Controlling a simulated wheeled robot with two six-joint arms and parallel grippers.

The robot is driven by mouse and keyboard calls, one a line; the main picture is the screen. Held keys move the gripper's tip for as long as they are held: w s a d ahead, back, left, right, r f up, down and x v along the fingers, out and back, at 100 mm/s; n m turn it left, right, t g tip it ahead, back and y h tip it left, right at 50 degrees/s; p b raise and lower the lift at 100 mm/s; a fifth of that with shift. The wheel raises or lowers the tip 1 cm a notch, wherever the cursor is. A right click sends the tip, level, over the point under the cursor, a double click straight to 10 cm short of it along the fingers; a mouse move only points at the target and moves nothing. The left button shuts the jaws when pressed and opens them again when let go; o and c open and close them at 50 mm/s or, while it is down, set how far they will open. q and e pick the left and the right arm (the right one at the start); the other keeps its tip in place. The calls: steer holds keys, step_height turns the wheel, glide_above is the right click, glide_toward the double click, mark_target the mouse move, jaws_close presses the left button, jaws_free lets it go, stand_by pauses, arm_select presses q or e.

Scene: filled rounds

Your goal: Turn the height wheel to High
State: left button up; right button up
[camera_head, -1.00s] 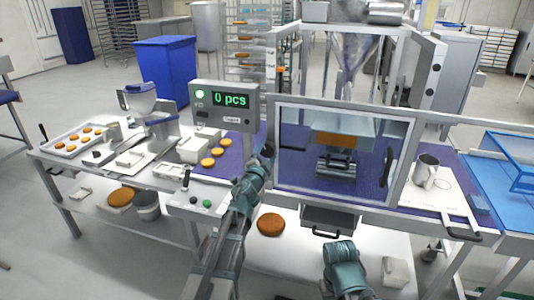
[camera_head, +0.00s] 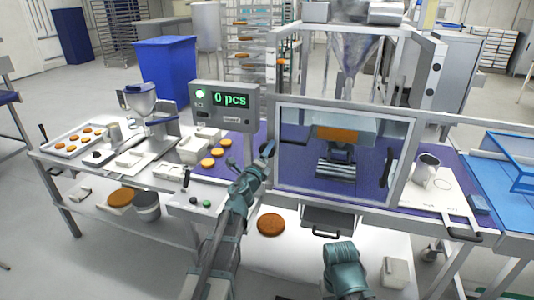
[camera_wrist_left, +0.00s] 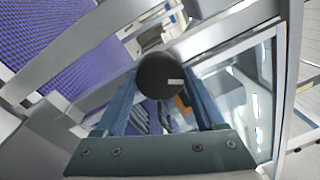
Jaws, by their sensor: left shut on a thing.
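The height wheel shows in the left wrist view as a round black knob (camera_wrist_left: 160,76) with a short white mark on its right side. My left gripper (camera_wrist_left: 163,98) is shut on it, with a blue-grey finger on either side of the knob. In the head view my left gripper (camera_head: 266,152) is at the left frame post of the glazed machine (camera_head: 273,125); the wheel is mostly hidden there. No High label can be read. Of my right arm only a teal link (camera_head: 343,268) shows at the bottom; its fingers are not seen.
A display box (camera_head: 224,102) reading "0 pcs" stands left of the machine. A white board with a metal jug (camera_head: 427,168) lies at right. A brown round (camera_head: 271,224) lies on the lower shelf.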

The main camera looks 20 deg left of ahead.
arm_select(q)
steer(key=m, duration=0.6)
steer(key=m+p, duration=0.1)
steer(key=m, duration=0.4)
steer(key=shift+a+m+g+h, duration=0.1)
steer(key=shift+m+g+h, duration=0.2)
steer(key=shift+m, duration=0.1)
stand_by(0.3)
steer(key=o, duration=1.3)
steer(key=shift+o, duration=0.2)
steer(key=shift+s, duration=0.1)
